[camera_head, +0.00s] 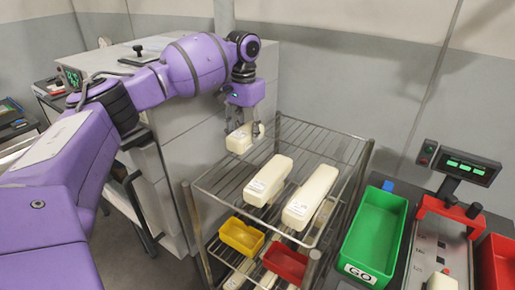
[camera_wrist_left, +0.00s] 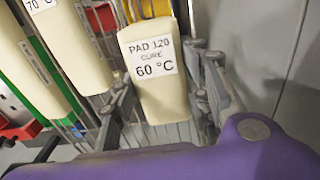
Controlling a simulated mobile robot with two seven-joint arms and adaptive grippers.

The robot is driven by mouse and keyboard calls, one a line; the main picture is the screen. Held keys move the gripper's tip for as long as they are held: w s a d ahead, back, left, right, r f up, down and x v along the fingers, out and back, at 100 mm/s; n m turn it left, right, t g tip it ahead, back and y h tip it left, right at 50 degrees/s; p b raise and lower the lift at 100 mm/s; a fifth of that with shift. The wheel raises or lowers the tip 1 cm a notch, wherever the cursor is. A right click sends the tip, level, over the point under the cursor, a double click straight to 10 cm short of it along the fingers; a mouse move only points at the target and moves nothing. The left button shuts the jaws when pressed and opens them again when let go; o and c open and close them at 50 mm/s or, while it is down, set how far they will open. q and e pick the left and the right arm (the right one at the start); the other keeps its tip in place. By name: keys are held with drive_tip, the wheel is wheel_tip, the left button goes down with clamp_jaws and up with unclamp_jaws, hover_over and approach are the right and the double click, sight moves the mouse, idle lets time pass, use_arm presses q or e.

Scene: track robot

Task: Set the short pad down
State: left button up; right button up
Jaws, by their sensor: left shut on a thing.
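The short pad (camera_head: 239,139) is a cream block. In the left wrist view it (camera_wrist_left: 155,95) carries a label reading "PAD 120 CURE 60 °C". My left gripper (camera_head: 246,130) is shut on it, one finger on each side, at the back left of the wire rack (camera_head: 225,180). I cannot tell whether the pad's underside touches the rack's top shelf. Two longer cream pads, one in the middle (camera_head: 268,180) and one to its right (camera_head: 310,196), lie on that shelf. My right gripper is not in view.
A yellow bin (camera_head: 241,237) and a red bin (camera_head: 285,262) sit on the lower shelf. A grey cabinet (camera_head: 190,125) stands close left of the rack.

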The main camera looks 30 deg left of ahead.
sight(246, 129)
use_arm(q)
drive_tip(key=shift+f, duration=2.8)
drive_tip(key=o, duration=1.1)
drive_tip(key=shift+w+f, duration=0.1)
drive_tip(key=shift+f, duration=0.05)
drive_tip(key=shift+o, duration=0.2)
wheel_tip(246, 129, up, 12)
drive_tip(key=shift+r, duration=0.15)
